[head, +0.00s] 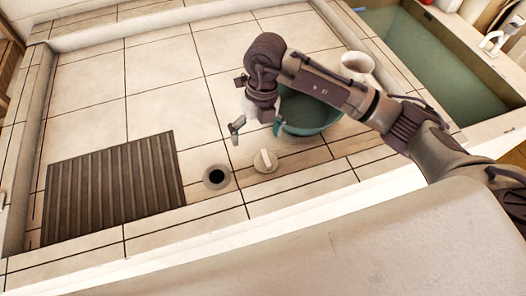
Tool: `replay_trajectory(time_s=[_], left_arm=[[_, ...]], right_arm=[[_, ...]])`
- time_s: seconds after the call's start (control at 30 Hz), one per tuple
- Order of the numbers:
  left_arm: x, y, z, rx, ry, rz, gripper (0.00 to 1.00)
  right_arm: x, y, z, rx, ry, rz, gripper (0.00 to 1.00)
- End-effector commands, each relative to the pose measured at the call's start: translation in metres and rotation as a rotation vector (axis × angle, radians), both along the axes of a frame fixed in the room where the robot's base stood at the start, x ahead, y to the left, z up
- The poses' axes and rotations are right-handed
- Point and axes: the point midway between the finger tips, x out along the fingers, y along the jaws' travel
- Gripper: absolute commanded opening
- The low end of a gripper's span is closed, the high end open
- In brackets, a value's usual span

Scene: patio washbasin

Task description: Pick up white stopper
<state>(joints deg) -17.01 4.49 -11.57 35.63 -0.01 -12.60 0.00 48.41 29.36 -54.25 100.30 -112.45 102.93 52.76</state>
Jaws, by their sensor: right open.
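The white stopper (265,161) lies on the tiled basin floor, just right of a dark round drain hole (216,176). It is a small pale disc with a raised grip on top. My right gripper (256,128) reaches in from the right and points down above and slightly behind the stopper. Its fingers are apart and empty, and I see no contact with the stopper. My left gripper is not in view.
A teal bowl (309,115) stands close behind the stopper, partly hidden by my right arm. A white cup (357,65) is farther back. A dark ribbed mat (115,188) lies left of the drain. The basin's front ledge (330,225) runs nearest me. Tiles at the back left are clear.

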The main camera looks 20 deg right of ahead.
Motion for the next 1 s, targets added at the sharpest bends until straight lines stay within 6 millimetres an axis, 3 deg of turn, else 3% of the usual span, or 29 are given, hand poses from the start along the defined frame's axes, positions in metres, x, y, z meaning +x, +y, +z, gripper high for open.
replay_trajectory(time_s=[0.1,0.2,0.5,0.83,1.0], left_arm=[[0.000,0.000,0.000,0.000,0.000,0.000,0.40],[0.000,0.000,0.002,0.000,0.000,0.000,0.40],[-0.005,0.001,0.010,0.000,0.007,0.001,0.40],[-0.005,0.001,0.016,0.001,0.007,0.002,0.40],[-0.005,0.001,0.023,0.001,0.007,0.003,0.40]], right_arm=[[0.009,-0.029,0.002,-0.133,-0.009,-0.031,1.00],[0.008,-0.036,-0.006,-0.168,-0.007,-0.041,1.00],[0.001,-0.035,-0.062,-0.164,-0.005,-0.039,1.00],[0.000,-0.032,-0.091,-0.163,-0.006,-0.038,1.00],[0.001,-0.027,-0.117,-0.163,-0.004,-0.038,1.00]])
